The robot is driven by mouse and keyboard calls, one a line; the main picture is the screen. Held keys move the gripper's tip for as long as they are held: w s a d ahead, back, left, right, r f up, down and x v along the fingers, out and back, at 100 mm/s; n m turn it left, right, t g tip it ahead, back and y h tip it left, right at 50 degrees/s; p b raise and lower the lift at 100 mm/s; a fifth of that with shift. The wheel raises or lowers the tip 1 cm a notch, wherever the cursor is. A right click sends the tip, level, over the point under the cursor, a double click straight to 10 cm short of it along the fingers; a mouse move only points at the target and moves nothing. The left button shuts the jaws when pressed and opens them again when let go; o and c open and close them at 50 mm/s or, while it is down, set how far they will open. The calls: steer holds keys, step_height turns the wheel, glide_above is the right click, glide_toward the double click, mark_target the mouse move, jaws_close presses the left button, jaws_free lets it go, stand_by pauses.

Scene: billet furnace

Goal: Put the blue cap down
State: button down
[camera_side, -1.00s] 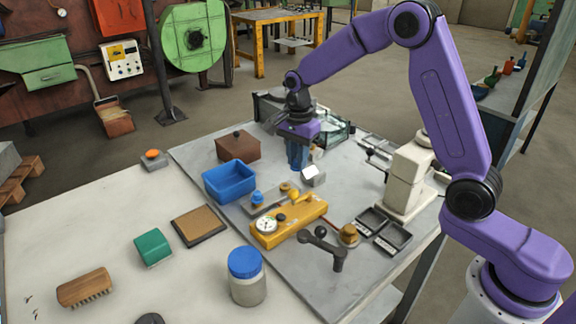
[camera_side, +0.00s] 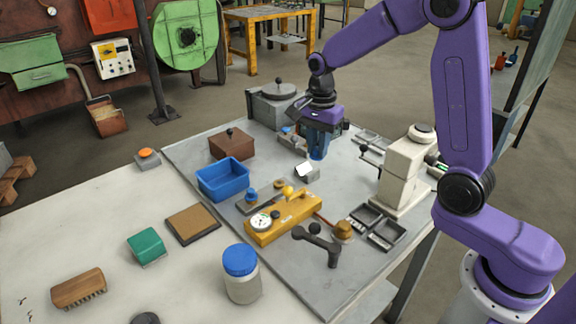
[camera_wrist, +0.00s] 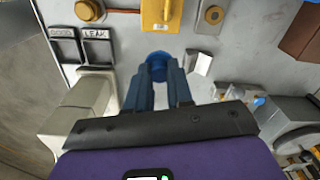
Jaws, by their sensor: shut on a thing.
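My gripper (camera_side: 317,157) has blue fingers and is above the grey board, behind the small white-topped block. In the wrist view my gripper (camera_wrist: 160,73) is shut on the round blue cap (camera_wrist: 158,58), which shows at the fingertips.
A yellow gauge fixture (camera_side: 284,219) stands mid-board, with a blue bin (camera_side: 223,180) and brown box (camera_side: 231,143) left of it. A cream press (camera_side: 400,175) stands right. A grey lidded pot (camera_side: 276,103) is behind. A blue-lidded jar (camera_side: 242,276) stands in front.

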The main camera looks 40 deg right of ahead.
steer(key=w+d+f, duration=0.2)
steer(key=w+d, duration=0.1)
steer(key=w, duration=0.1)
glide_above(281, 169)
steer(key=f, duration=0.5)
steer(key=s+f, duration=0.1)
steer(key=f, duration=0.2)
steer(key=shift+f, duration=0.2)
steer(key=shift+w+f, duration=0.55)
steer(key=shift+f, duration=1.5)
steer(key=shift+f, duration=0.15)
steer(key=c, duration=1)
jaws_free()
